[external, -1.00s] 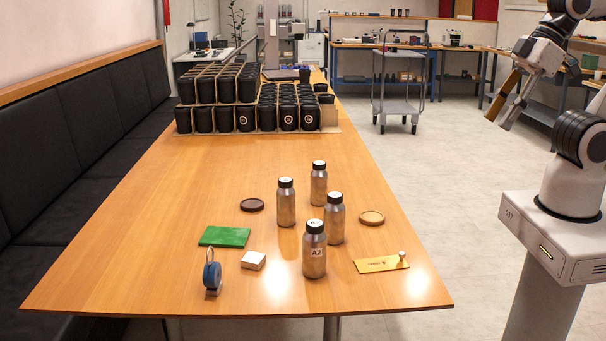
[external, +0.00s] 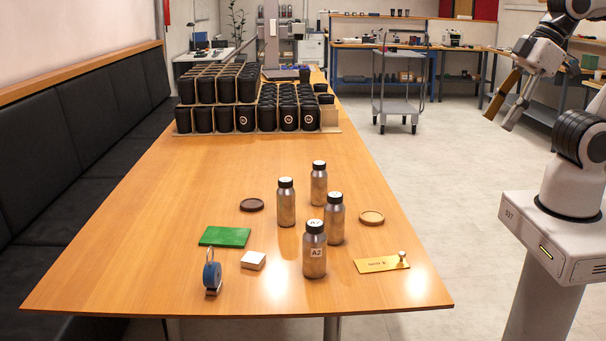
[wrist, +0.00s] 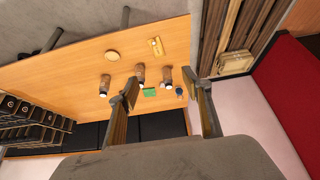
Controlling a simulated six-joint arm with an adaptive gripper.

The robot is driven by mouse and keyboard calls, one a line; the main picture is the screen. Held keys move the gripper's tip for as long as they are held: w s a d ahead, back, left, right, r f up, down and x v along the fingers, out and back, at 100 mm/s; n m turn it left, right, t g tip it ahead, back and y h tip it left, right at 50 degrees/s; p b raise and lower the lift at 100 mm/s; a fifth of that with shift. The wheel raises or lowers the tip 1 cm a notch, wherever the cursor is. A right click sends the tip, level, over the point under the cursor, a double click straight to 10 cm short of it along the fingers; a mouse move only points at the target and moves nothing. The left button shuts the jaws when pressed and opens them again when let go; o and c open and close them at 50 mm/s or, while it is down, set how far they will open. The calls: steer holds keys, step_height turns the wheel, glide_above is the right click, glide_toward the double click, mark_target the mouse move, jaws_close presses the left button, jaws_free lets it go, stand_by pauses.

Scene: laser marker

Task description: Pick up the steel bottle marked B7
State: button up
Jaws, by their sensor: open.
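Several steel bottles with black caps stand upright on the wooden table. Others are a left bottle (external: 286,204), a back bottle (external: 319,184) and a right bottle (external: 335,219). No B7 mark is legible on any of them; their labels face away or are too small to read. My gripper (external: 499,111) is high at the right, beyond the table's right edge, away from the bottles. It is open and empty. In the wrist view, its two fingers (wrist: 160,108) are spread apart with bottles far below.
Stacked black cups (external: 245,118) fill the table's far end.

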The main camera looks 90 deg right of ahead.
steer(key=shift+w, duration=0.1)
steer(key=w+d+t+h, duration=0.2)
steer(key=w+d, duration=0.6)
steer(key=w, duration=0.6)
steer(key=w+d+t+h, duration=0.1)
steer(key=w+d+t, duration=0.1)
steer(key=w+d, duration=0.95)
steer(key=w+d+f+n+t+y, duration=0.1)
steer(key=w+d+f+n+t, duration=0.15)
steer(key=w+f, duration=0.45)
steer(key=w+d+f+n+t+y, duration=0.1)
steer(key=w+d+f+t+y, duration=0.15)
steer(key=w+f, duration=0.35)
steer(key=s+d+f+t+y, duration=0.2)
steer(key=s+f+y, duration=0.2)
steer(key=f, duration=0.8)
steer(key=shift+s+d+f+m+t, duration=0.2)
steer(key=shift+s+f+m+t, duration=0.15)
steer(key=shift+s, duration=0.2)
